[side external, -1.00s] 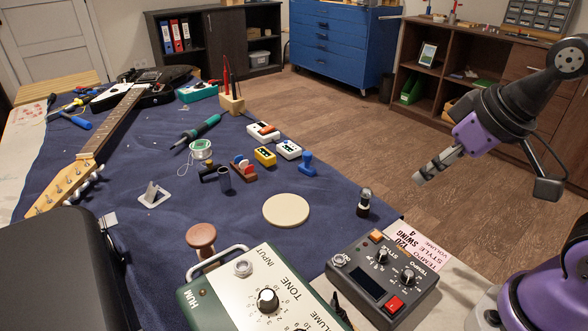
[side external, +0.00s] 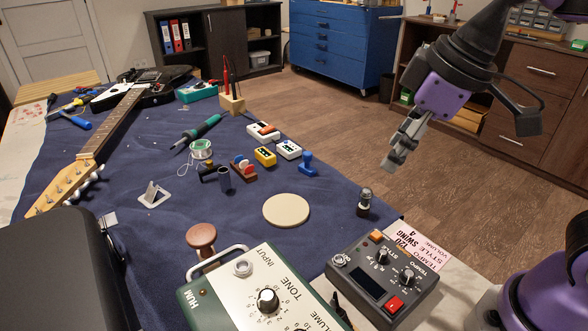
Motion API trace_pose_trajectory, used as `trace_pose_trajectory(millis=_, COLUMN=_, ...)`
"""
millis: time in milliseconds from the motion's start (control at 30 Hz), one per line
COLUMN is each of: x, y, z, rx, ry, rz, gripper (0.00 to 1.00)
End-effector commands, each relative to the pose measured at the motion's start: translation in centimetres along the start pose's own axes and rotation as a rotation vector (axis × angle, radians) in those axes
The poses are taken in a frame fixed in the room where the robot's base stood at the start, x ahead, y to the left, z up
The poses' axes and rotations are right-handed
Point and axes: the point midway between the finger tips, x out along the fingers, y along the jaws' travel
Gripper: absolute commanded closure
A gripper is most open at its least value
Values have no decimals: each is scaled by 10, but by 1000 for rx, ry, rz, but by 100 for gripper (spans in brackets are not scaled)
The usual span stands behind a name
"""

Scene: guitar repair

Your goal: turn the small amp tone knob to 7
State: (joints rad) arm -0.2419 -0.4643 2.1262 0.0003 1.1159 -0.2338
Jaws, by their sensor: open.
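The small amp (side external: 228,290) stands at the bottom of the view, with a cream face panel in a dark green case and a metal handle. Its tone knob (side external: 268,300) is black with a pale top, under the word TONE in a ring of numbers. I cannot tell exactly which number the knob points at. My gripper (side external: 392,163) is open and empty, in the air at the right, above and apart from the amp. Part of the amp's panel with a second knob is cut off at the bottom edge.
A dark drum-machine box (side external: 382,280) with knobs and a red button stands right of the amp. A vacuum tube (side external: 365,202) stands near the mat edge. A cream disc (side external: 286,210) and a wooden round-topped stand (side external: 201,238) are close behind the amp. A black case (side external: 55,270) fills the lower left.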

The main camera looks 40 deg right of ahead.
Motion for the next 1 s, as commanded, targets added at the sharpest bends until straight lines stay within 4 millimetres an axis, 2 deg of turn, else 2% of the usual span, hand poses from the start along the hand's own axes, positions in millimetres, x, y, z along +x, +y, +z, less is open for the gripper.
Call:
trace_pose_trajectory(millis=33, x=-4, y=-19, z=-23, rx=-159, ry=-35, rz=-42, gripper=48)
trace_pose_trajectory(millis=100, x=-12, y=-49, z=-49, rx=-395, ry=-84, rz=-98, gripper=48)
trace_pose_trajectory(millis=200, x=-19, y=-97, z=-76, rx=-715, ry=-142, rz=-172, gripper=48)
trace_pose_trajectory(millis=300, x=-23, y=-142, z=-88, rx=-987, ry=-187, rz=-233, gripper=48)
trace_pose_trajectory(millis=433, x=-26, y=-185, z=-91, rx=-1227, ry=-224, rz=-286, gripper=48)
trace_pose_trajectory(millis=533, x=-27, y=-200, z=-90, rx=-1318, ry=-239, rz=-306, gripper=48)
trace_pose_trajectory(millis=667, x=-22, y=-206, z=-87, rx=-1348, ry=-245, rz=-314, gripper=48)
trace_pose_trajectory(millis=767, x=-11, y=-206, z=-82, rx=-1346, ry=-245, rz=-313, gripper=48)
trace_pose_trajectory(millis=1000, x=34, y=-210, z=-65, rx=-1343, ry=-246, rz=-314, gripper=48)
